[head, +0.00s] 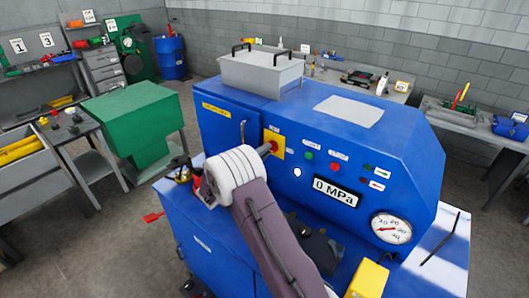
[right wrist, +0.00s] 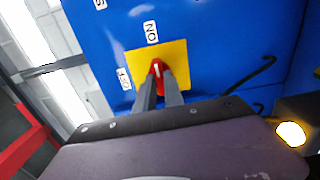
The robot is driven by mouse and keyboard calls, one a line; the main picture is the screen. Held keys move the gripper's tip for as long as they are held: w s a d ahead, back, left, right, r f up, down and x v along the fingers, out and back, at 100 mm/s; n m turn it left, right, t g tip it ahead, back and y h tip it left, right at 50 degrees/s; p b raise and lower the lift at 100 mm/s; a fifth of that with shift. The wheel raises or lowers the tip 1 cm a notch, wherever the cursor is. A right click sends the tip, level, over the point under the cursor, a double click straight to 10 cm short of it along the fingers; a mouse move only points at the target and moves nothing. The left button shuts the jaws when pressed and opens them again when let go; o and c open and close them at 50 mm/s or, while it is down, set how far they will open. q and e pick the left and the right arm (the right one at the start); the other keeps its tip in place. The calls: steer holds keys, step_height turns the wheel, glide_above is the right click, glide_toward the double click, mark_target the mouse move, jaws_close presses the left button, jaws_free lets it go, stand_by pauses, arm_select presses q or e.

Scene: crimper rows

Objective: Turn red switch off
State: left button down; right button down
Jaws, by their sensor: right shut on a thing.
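The red switch (right wrist: 157,67) sits on a yellow plate (right wrist: 178,53) on the front of the blue machine. In the right wrist view its pale mark points up, toward the ON label (right wrist: 151,31). An OFF label (right wrist: 124,78) is left of the plate. My right gripper (right wrist: 159,84) is shut on the red switch, a finger on each side. My left gripper is not in view.
The blue machine (head: 225,128) also has a green button (head: 309,155), a red button (head: 334,167), a display reading 0 MPa (head: 336,190) and a round gauge (head: 391,228). A grey bin (head: 240,74) stands on top. A red lever (head: 153,217) sticks out at the left.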

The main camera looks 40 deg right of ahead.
steer(key=n, duration=0.6)
steer(key=n+b, duration=0.1)
steer(key=n, duration=1)
steer(key=shift+d+r+n+b, duration=0.1)
steer(key=shift+r+n+b, duration=0.2)
steer(key=shift+b, duration=0.05)
stand_by(0.5)
steer(key=c, duration=1.6)
jaws_free()
steer(key=shift+o, duration=0.8)
steer(key=shift+d+f, duration=0.1)
steer(key=shift+f, duration=0.15)
